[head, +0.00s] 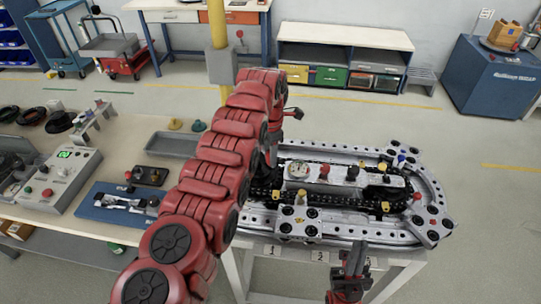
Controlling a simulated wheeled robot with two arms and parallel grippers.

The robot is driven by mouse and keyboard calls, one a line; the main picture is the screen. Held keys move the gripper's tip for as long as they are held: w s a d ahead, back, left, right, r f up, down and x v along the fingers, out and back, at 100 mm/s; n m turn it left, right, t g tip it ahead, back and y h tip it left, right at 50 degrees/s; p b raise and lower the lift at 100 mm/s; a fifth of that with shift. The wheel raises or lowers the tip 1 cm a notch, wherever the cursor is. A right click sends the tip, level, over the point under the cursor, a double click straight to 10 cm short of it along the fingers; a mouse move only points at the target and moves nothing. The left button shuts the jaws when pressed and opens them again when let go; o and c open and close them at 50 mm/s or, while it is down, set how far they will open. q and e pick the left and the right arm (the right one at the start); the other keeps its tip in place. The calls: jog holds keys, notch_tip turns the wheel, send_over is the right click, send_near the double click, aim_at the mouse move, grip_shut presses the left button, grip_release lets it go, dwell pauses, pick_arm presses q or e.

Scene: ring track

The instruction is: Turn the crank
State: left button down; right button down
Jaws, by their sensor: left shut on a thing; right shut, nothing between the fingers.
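The ring track (330,233) is a grey metal oval with a black chain on the table at the right. My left gripper (271,156) is low over the track's left end, partly hidden behind my red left arm. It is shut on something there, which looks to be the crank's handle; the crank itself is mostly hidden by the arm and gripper. My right gripper (352,260) is shut and empty, in front of the track's near edge, apart from it.
A red knob (324,171) and a round dial (298,171) sit on the track's middle bar. A yellow post (217,28) stands behind. The floor at the right is clear.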

dwell(0.6)
pick_arm(q)
jog(key=c, duration=0.6)
grip_release()
notch_tip(320, 180, up, 17)
jog(key=p, duration=1.5)
jog(key=shift+r, duration=0.2)
